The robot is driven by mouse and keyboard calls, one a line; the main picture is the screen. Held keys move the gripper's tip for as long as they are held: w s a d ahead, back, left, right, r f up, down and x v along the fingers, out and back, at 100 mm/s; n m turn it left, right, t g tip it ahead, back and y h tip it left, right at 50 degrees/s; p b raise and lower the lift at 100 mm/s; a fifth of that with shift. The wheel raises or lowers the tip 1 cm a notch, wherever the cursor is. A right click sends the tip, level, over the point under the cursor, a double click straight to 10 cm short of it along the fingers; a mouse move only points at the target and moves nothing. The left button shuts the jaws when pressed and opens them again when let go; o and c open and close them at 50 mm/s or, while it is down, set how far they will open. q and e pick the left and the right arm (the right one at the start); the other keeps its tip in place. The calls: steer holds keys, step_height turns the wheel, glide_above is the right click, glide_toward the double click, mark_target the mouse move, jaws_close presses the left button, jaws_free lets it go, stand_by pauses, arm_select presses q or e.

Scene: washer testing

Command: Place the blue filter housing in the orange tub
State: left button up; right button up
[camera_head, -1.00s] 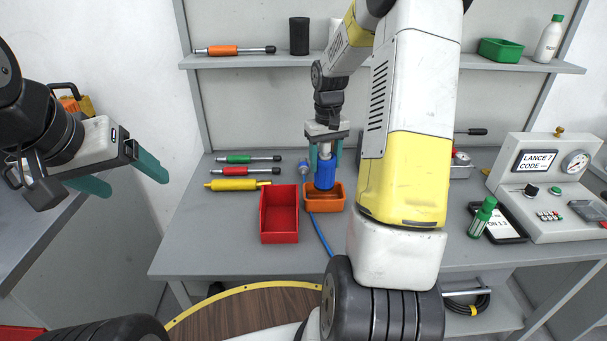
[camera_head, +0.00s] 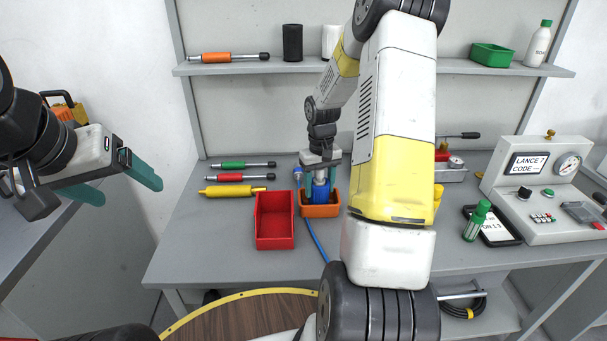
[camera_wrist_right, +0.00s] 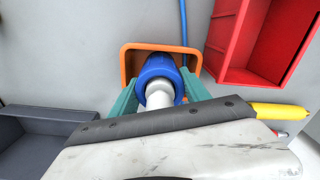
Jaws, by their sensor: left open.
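The blue filter housing (camera_head: 321,191) stands about upright in the orange tub (camera_head: 320,211). Its blue collar (camera_wrist_right: 158,66) and pale neck show from above in the right wrist view, inside the orange rim (camera_wrist_right: 126,65). My right gripper (camera_head: 320,187) points down over the tub. Its teal fingers (camera_wrist_right: 160,88) lie on either side of the housing, close against it. Whether they still grip it I cannot tell. The housing's lower end is hidden by the tub wall. My left gripper (camera_head: 120,182) is open and empty at the left, away from the table.
A red bin (camera_head: 275,222) stands just left of the tub. A blue hose (camera_head: 317,238) runs in front. A yellow cylinder (camera_head: 233,191) and red and green-handled tools lie left.

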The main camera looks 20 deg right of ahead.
steer(key=o, duration=0.3)
steer(key=shift+o, duration=0.2)
step_height(320, 180, up, 12)
steer(key=s+a+r+t, duration=0.2)
steer(key=s+a+r, duration=0.2)
steer(key=s, duration=0.3)
steer(key=s+a+r+t+y, duration=0.1)
steer(key=s+a+r, duration=0.3)
steer(key=s, duration=0.4)
steer(key=s+a+r+t+y, duration=0.1)
steer(key=s+a+r+t, duration=0.2)
steer(key=s+r, duration=0.3)
steer(key=shift+s+a, duration=0.9)
steer(key=shift+s, duration=0.15)
